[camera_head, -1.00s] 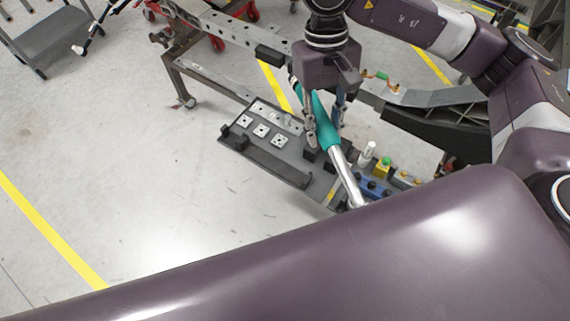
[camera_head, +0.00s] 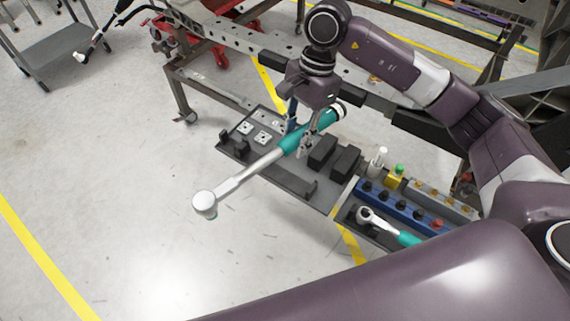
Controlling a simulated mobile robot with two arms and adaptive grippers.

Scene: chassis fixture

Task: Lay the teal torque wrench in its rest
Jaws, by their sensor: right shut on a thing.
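The teal torque wrench (camera_head: 292,144) has a teal handle and a long silver shaft ending in a round ratchet head at lower left. My right gripper (camera_head: 302,142) is shut on its handle, above the grey fixture plate (camera_head: 277,123). The wrench slants across the plate, with its head beyond the plate's left edge over the floor. A dark rest-like bar (camera_head: 297,184) with raised ends is on the plate's near side, partly behind the shaft. I cannot tell the exact gap between wrench and bar. My left gripper is not in view.
Two black blocks (camera_head: 346,161) stand right of the gripper. A smaller teal-handled ratchet (camera_head: 409,239) lies in a tray at right, beside a blue socket rack (camera_head: 400,206). A perforated beam (camera_head: 233,36) is at the back.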

